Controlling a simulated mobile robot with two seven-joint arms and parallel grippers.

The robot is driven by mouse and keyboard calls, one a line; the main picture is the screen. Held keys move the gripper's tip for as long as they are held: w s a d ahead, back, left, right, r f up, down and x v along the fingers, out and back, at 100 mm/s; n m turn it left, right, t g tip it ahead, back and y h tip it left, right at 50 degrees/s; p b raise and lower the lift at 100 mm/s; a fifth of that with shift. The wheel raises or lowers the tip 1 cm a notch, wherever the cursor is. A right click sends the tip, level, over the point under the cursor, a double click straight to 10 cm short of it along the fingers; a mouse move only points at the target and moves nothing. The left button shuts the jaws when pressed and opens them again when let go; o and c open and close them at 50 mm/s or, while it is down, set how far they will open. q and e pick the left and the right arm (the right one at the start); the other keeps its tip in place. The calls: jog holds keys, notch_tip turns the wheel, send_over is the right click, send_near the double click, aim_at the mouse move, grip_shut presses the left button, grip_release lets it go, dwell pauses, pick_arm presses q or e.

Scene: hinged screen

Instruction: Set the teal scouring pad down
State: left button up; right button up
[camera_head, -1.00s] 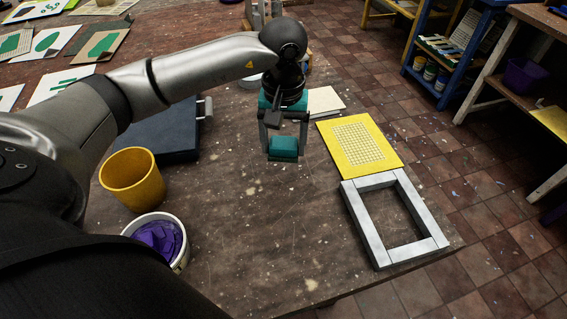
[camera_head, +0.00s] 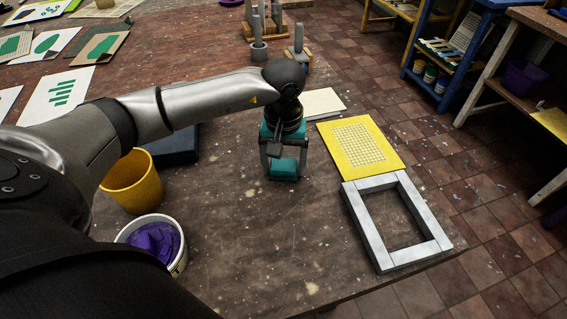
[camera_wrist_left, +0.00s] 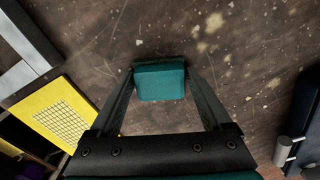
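The teal scouring pad (camera_head: 284,168) is a small block between the fingertips of my left gripper (camera_head: 284,174), low over or on the brown table. The left wrist view shows the pad (camera_wrist_left: 160,82) with a finger against each side, so my left gripper (camera_wrist_left: 160,80) is shut on it. Whether its underside touches the table I cannot tell. The hinged screen lies open to the right: a yellow panel with a mesh (camera_head: 360,145) beside a pale grey open frame (camera_head: 430,250). My right gripper is not in view.
A yellow pot (camera_head: 133,185) and a white tub of purple stuff (camera_head: 157,240) stand at the left. A dark slab (camera_head: 178,148) is partly behind my arm. A pale board (camera_head: 322,103) lies behind the gripper. The table in front of the pad is clear.

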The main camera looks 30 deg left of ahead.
aim_at(283, 164)
pick_arm(q)
jog(key=shift+o, duration=1.2)
jog(key=shift+r+p, duration=0.25)
jog(key=shift+p, duration=0.05)
notch_tip(283, 164, up, 12)
jog(key=p, duration=0.1)
jog(key=shift+f, duration=0.1)
